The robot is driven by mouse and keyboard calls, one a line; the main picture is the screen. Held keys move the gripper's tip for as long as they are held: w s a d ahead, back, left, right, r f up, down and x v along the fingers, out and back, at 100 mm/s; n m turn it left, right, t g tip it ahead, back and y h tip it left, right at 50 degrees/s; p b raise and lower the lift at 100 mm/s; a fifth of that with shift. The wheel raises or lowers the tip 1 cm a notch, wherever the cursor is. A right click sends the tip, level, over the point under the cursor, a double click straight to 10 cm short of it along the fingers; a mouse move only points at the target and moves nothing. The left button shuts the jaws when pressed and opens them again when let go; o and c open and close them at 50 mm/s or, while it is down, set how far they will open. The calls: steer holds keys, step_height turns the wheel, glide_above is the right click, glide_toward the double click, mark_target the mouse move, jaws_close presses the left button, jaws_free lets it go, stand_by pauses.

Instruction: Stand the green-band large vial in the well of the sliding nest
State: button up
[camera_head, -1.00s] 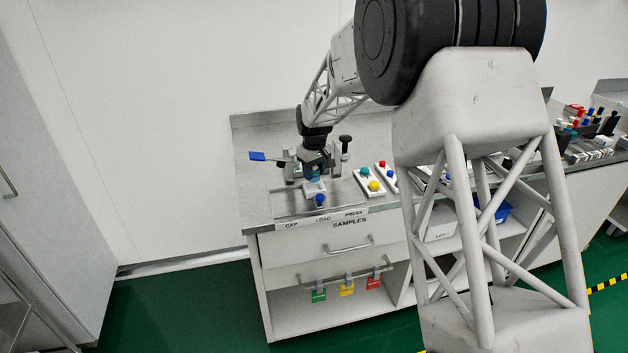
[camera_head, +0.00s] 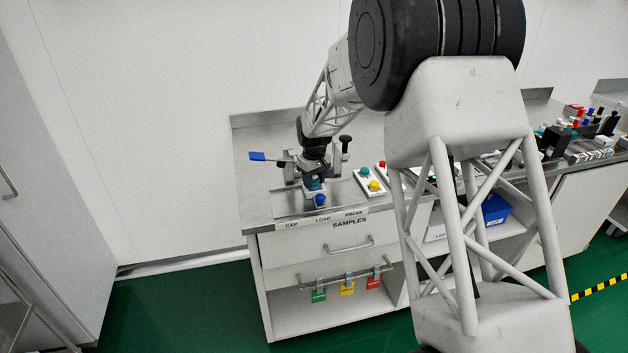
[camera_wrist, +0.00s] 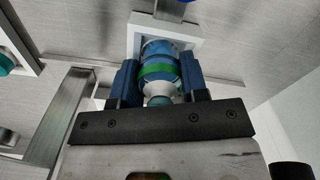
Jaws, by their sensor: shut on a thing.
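The green-band large vial (camera_wrist: 158,70) is between the blue fingers of my gripper (camera_wrist: 160,82) in the wrist view. It has a green band around a blue and white body. My gripper is shut on it. The vial's far end lies at or inside the square white frame of the sliding nest (camera_wrist: 199,52); I cannot tell how deep it sits. In the head view my gripper (camera_head: 314,172) points down over the nest, just behind a blue knob (camera_head: 320,200), and hides most of the vial and the well.
A blue-handled lever (camera_head: 258,156) sticks out left of the gripper. A black-knobbed post (camera_head: 345,140) stands behind right. A button box (camera_head: 369,182) with teal and yellow buttons stands to the right. Metal rails (camera_wrist: 58,125) flank the nest in the wrist view.

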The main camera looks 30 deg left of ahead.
steer(key=shift+f, duration=0.1)
steer(key=o, duration=0.9)
step_height(320, 180, up, 12)
steer(key=shift+r, duration=0.15)
stand_by(0.4)
stand_by(0.5)
